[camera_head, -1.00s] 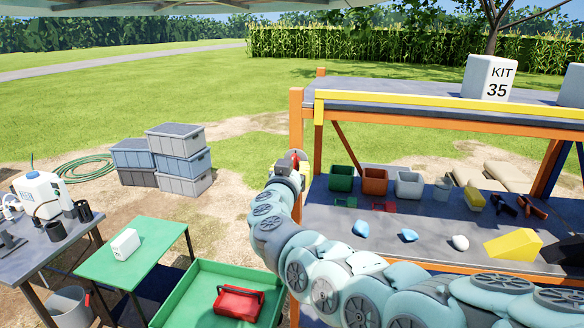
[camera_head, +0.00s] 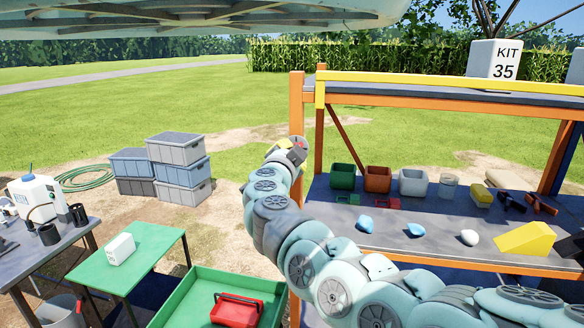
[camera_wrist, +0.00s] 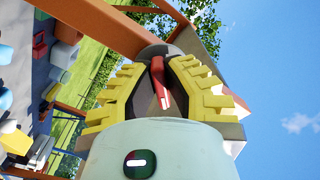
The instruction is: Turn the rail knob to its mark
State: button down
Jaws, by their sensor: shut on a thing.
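The rail knob (camera_wrist: 159,84) shows in the wrist view as a red bar with a pale stripe on a grey round base, fixed at the orange post. My gripper (camera_wrist: 158,92) has its yellow ridged fingers on both sides of the red bar and is shut on it. I cannot make out the mark in either view.
The rack shelf (camera_head: 335,215) to the right holds bins, blue and white stones and a yellow wedge (camera_head: 525,240). A green table (camera_head: 150,245), a green tray (camera_head: 190,290) with a red case (camera_head: 237,309) and stacked grey crates (camera_head: 180,150) stand to the left.

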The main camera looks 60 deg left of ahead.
jog(key=m+b, duration=0.2)
jog(key=m, duration=0.2)
jog(key=shift+w+b, duration=0.1)
jog(key=shift+b, duration=0.3)
jog(key=m, duration=0.1)
jog(key=m+b, duration=0.1)
jog(key=m, duration=0.1)
jog(key=m+b, duration=0.1)
jog(key=m, duration=0.1)
jog(key=shift+r, duration=0.3)
jog(key=c, duration=0.9)
grip_release()
jog(key=shift+a, duration=0.1)
jog(key=shift+c, duration=0.2)
jog(key=shift+s, duration=0.2)
jog(key=v, duration=1.2)
